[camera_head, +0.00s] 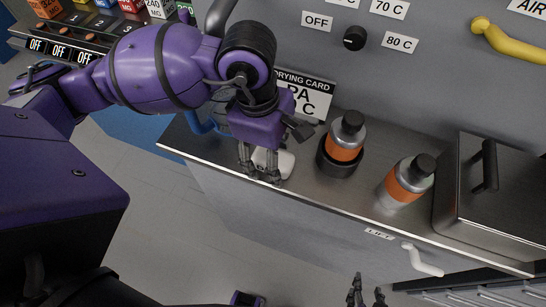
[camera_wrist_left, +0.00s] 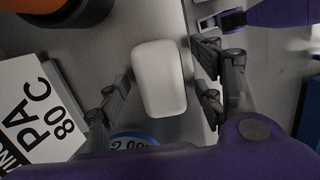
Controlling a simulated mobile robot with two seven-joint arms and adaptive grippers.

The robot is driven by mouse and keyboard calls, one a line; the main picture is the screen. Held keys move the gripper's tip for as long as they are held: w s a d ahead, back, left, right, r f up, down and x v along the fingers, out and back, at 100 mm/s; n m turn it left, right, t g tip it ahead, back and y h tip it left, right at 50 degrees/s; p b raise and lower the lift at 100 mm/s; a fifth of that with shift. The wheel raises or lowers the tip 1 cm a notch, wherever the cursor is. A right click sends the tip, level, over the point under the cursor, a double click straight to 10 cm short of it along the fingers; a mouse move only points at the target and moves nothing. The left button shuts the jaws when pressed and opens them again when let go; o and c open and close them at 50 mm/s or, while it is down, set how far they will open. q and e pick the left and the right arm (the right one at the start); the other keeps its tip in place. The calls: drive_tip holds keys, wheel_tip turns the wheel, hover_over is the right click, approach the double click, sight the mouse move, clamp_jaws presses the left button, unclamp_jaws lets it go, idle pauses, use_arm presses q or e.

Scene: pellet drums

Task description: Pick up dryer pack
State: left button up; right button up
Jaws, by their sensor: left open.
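The dryer pack (camera_head: 286,162) is a small white rounded block on the steel counter near its front edge. It also shows in the left wrist view (camera_wrist_left: 160,78), lying between the spread fingers. My left gripper (camera_head: 259,172) is open and pointed down over the pack, hiding part of it in the head view. In the wrist view small gaps show between the pack and the fingers. My right gripper (camera_head: 367,295) shows only its dark fingertips at the bottom of the head view. They are apart with nothing between them, away from the pack.
A drying card (camera_head: 312,101) stands behind the pack. To its right are an orange-banded canister (camera_head: 345,138) in a black ring, a second canister (camera_head: 405,182) and a steel box with a handle (camera_head: 500,190). A white lift handle (camera_head: 422,262) sticks out from the front.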

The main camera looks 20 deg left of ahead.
use_arm(q)
drive_tip(key=shift+f, duration=0.15)
drive_tip(key=shift+f, duration=0.1)
idle(0.4)
drive_tip(key=c, duration=1.3)
